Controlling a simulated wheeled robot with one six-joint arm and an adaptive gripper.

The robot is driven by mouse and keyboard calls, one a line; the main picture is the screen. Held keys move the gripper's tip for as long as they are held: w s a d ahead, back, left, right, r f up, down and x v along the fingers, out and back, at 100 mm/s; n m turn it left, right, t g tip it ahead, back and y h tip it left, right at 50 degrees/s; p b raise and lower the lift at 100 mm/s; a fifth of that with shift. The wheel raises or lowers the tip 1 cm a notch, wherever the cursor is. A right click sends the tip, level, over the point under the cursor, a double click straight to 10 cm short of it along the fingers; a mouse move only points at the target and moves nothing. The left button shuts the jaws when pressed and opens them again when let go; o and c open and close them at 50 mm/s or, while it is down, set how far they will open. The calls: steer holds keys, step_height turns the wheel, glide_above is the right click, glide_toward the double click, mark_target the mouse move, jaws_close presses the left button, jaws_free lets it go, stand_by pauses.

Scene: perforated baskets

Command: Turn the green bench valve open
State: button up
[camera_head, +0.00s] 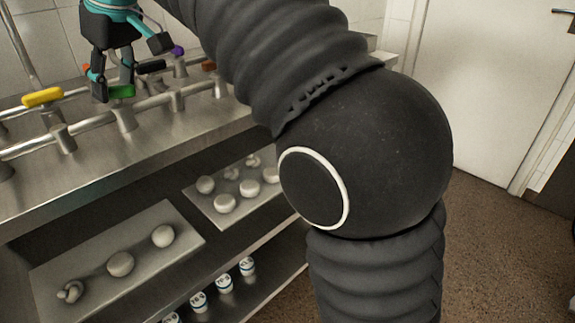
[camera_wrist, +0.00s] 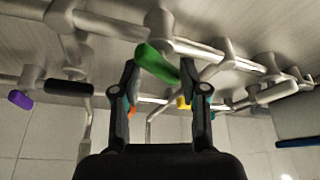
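The green bench valve handle (camera_head: 121,91) is a short lever on a metal pipe fitting at the upper left of the head view. In the wrist view the green handle (camera_wrist: 156,62) lies slantwise between the fingertips, its lower right end near the right finger. My gripper (camera_head: 112,83) points down at it, and its fingers (camera_wrist: 158,68) stand apart with the handle between them. Gaps show on both sides of the handle in the wrist view; I cannot tell whether either finger touches it. The valve's stem is partly hidden in the head view.
Close by are other valve handles: yellow (camera_head: 43,97), purple (camera_head: 177,51), black (camera_head: 151,66) and orange (camera_head: 208,65). Metal pipes run along the steel bench (camera_head: 150,137). Shelves below hold trays of round pieces (camera_head: 120,263) and small labelled jars (camera_head: 224,284). A white door (camera_head: 490,80) stands right.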

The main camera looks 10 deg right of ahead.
steer(key=m+t+h, duration=0.1)
steer(key=m, duration=0.3)
steer(key=shift+s+a, duration=0.1)
steer(key=a+v, duration=0.1)
steer(key=v, duration=1.2)
steer(key=s+d+f+m+t+h+b, duration=0.1)
steer(key=d+f+m, duration=0.1)
steer(key=d+f, duration=0.35)
steer(key=d+f+m+b, duration=0.1)
steer(key=d+f, duration=0.2)
steer(key=d, duration=0.6)
steer(key=s+d+f, duration=0.2)
steer(key=d+f, duration=0.1)
steer(key=f, duration=0.2)
steer(key=s+d+f+m, duration=0.1)
steer(key=s+d+f, duration=0.2)
steer(key=f, duration=0.3)
steer(key=s+d+f+m+h+b, duration=0.1)
steer(key=s+d+f, duration=0.1)
steer(key=f, duration=0.3)
steer(key=shift+s+d+t, duration=0.3)
steer(key=shift+d+t, duration=0.1)
steer(key=shift+d, duration=0.35)
steer(key=shift+f, duration=0.1)
